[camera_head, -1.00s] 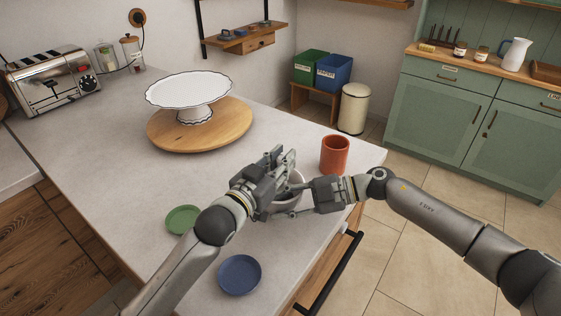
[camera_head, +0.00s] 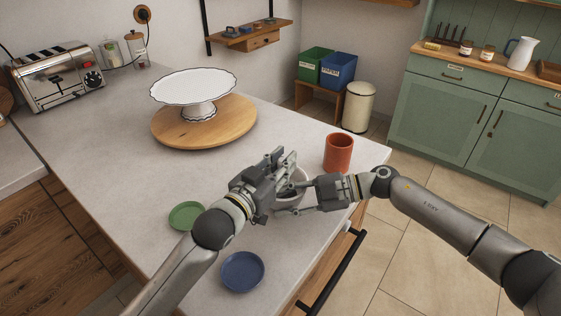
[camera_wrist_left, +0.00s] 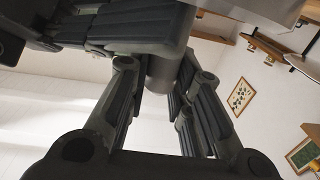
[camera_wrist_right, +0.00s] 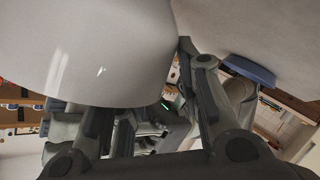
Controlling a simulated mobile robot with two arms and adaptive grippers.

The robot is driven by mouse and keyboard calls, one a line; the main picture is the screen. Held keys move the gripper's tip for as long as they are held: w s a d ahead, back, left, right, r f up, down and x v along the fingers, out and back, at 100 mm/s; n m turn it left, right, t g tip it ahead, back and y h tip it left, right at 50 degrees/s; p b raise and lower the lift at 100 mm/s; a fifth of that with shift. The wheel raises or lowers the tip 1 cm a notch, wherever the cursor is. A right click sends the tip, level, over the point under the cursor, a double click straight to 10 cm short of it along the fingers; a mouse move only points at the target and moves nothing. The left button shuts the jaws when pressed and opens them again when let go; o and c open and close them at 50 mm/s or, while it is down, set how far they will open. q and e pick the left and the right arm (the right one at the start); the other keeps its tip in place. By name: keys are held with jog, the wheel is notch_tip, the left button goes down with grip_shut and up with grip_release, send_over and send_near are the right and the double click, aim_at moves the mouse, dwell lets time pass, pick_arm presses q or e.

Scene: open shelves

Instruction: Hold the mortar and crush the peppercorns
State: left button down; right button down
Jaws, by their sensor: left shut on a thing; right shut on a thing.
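The pale grey mortar (camera_head: 298,188) stands on the worktop near its right edge, partly hidden by both grippers. Its smooth round wall fills the upper left of the right wrist view (camera_wrist_right: 95,50). My right gripper (camera_head: 300,197) comes in from the right, low, and is shut on the mortar's wall. My left gripper (camera_head: 285,165) is above the mortar and shut on the pestle, whose grey shaft (camera_wrist_left: 164,72) shows between the fingers in the left wrist view. The pestle's lower end and the peppercorns are hidden.
An orange cup (camera_head: 338,153) stands close behind the right gripper. A green dish (camera_head: 186,216) and a blue plate (camera_head: 242,272) lie at the front. A white cake stand (camera_head: 193,88) on a round wooden board (camera_head: 230,128) stands behind. The worktop between is clear.

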pick_arm(q)
jog(key=shift+w+d, duration=0.1)
jog(key=shift+d, duration=0.45)
pick_arm(e)
jog(key=shift+d+f, duration=0.1)
jog(key=shift+f, duration=0.2)
pick_arm(q)
jog(key=shift+w, duration=0.15)
jog(key=shift+w+a+f, duration=0.15)
jog(key=shift+w+a, duration=0.05)
jog(key=shift+w, duration=0.35)
jog(key=shift+s+a+f, duration=0.1)
jog(key=shift+s+a, duration=0.15)
jog(key=shift+s, duration=0.2)
notch_tip(320, 180, up, 12)
jog(key=shift+f, duration=0.15)
dwell(0.3)
